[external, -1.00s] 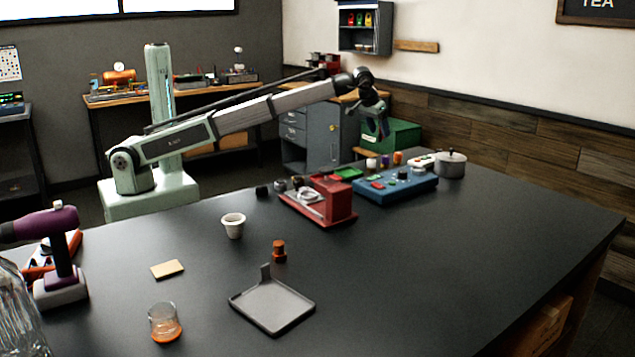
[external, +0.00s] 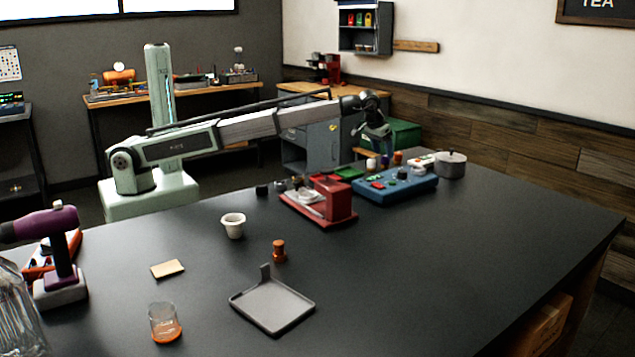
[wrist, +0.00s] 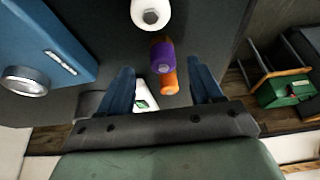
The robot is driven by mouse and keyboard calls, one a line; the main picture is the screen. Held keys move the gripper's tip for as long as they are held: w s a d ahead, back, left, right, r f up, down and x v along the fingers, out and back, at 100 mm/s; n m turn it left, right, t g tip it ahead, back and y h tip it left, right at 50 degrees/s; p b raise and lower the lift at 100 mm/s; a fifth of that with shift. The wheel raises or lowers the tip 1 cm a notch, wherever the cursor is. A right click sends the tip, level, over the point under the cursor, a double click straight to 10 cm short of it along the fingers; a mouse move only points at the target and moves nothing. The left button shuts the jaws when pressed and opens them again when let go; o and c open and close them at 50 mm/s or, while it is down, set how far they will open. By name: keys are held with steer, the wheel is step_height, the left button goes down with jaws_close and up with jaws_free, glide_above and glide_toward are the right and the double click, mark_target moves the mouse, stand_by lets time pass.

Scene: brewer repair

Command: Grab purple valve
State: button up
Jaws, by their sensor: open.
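The purple valve (wrist: 162,55) is a small purple cylinder in the wrist view, between a white cylinder (wrist: 151,12) and an orange cylinder (wrist: 168,85). In the external view the purple valve (external: 385,161) is small and stands behind the blue box. My gripper (wrist: 160,67) is open, its two blue fingers on either side of the purple and orange cylinders as seen from above. Nothing is held. In the external view my gripper (external: 378,141) hangs just above these small cylinders. Its exact height over the valve is hard to tell.
The blue control box (external: 396,187) stands just in front of the cylinders, with a grey pot (external: 450,165) to its right. A red machine (external: 325,203) is to the left. A green-and-white item (wrist: 143,97) lies near the left finger. The table's front right is clear.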

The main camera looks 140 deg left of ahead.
mark_target(385, 156)
steer(key=shift+x, duration=2.35)
steer(key=shift+s+a+r, duration=0.15)
steer(key=shift+c, duration=0.4)
steer(key=c, duration=1.1)
jaws_close()
steer(key=shift+r, duration=0.1)
